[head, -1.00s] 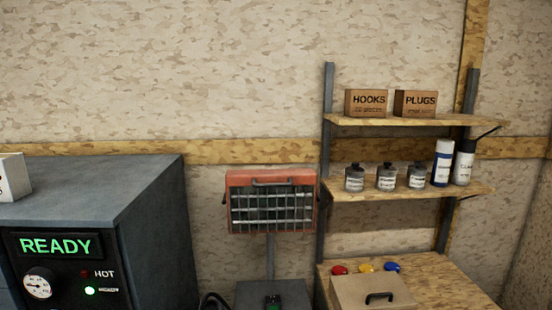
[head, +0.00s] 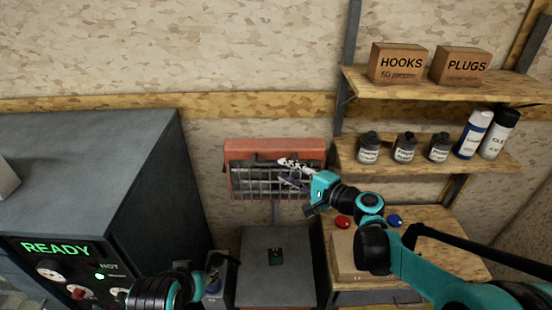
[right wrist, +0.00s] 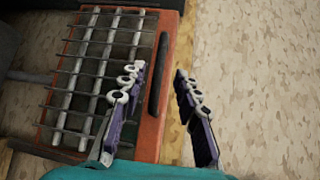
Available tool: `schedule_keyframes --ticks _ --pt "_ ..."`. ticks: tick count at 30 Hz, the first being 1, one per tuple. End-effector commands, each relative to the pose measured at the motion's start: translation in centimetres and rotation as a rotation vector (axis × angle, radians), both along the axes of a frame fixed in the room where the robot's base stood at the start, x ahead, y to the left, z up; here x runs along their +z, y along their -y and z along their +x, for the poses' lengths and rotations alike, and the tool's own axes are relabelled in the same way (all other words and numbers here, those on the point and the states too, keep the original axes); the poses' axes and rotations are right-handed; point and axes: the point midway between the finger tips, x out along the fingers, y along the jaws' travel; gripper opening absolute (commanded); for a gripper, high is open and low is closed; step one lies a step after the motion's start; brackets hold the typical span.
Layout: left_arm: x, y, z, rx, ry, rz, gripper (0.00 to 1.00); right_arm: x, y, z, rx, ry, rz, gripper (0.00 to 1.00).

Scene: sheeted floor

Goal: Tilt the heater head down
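The heater has a red-orange head (head: 234,150) with a wire grille, standing on a grey post behind a grey stand. A dark bar handle runs along its top edge and shows in the right wrist view (right wrist: 158,75). My right gripper (head: 290,172) is in front of the upper part of the heater head and hides part of it. In the right wrist view its fingers (right wrist: 160,75) are open, one on each side of the handle in the picture; I cannot tell their depth or any contact. A part of my left arm shows at the bottom left; its fingers do not show.
A grey cabinet (head: 85,140) with a lit READY display stands on the left. A low grey stand (head: 275,285) is below the heater. Shelves (head: 430,155) with cans, bottles and boxes are on the right, above a wooden bench with a box (head: 345,255).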

Motion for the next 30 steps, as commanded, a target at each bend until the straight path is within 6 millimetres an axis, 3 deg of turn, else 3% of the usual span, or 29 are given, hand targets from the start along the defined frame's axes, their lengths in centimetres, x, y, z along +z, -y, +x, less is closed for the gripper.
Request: schedule_keyframes --ticks 9,19,20,23,24,30 --pt "0.4 0.0 0.0 0.0 0.0 0.0 0.4 -0.6 -3.2 3.2 0.001 0.001 -0.003 0.32" --pt "0.4 0.0 0.0 0.0 0.0 0.0 0.4 -0.7 -3.6 3.5 -0.001 0.001 -0.002 0.32" --pt "0.4 0.0 0.0 0.0 0.0 0.0 0.4 -0.7 -3.6 3.5 -0.001 0.001 -0.002 0.3" --pt "0.4 0.0 0.0 0.0 0.0 0.0 0.4 -0.7 -3.6 3.5 -0.001 0.001 -0.002 0.03" --pt "0.4 0.0 0.0 0.0 0.0 0.0 0.4 -0.7 -3.6 3.5 0.0 0.001 -0.004 0.0" --pt "0.4 0.0 0.0 0.0 0.0 0.0 0.4 -0.7 -3.5 3.5 0.0 0.001 -0.003 0.0"
